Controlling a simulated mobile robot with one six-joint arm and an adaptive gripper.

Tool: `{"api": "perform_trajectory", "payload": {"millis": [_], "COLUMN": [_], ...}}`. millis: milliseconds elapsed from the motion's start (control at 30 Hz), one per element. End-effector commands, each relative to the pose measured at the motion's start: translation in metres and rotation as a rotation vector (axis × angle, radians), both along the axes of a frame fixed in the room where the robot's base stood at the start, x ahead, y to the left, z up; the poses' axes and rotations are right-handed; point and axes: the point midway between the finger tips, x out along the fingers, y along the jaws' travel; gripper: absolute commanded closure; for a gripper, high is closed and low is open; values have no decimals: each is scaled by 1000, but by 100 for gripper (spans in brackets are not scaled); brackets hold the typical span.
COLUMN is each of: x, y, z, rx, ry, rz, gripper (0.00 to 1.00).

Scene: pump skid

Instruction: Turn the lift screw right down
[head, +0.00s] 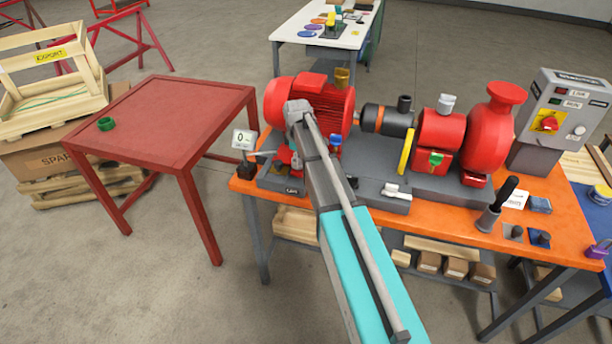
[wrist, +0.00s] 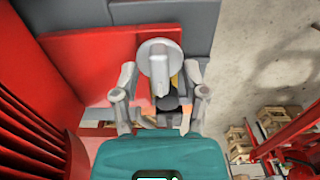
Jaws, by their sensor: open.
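In the wrist view a pale grey round head with a raised bar across it, which looks like the lift screw (wrist: 160,50), stands beside a red block. My gripper (wrist: 161,76) is open, with one finger on each side of the bar. I see a gap between each finger and the bar, and cannot tell how deep the fingers reach.
A dial gauge (head: 244,140) stands on the orange bench (head: 400,226) left of my arm. The coupling (head: 387,118), red pump (head: 490,130) and control box (head: 560,115) stand to the right. A red table (head: 165,125) with a green ring (head: 106,124) is at left.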

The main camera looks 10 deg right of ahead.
Motion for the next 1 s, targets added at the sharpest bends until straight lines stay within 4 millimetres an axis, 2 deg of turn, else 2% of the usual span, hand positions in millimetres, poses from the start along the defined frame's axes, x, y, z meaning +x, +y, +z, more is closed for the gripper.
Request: {"api": "perform_trajectory", "payload": {"millis": [367, 1000], "x": [0, 0], "y": [0, 0], "z": [0, 0], "rx": [0, 0], "ry": [0, 0], "rz": [-119, -532], "gripper": [43, 43]}}
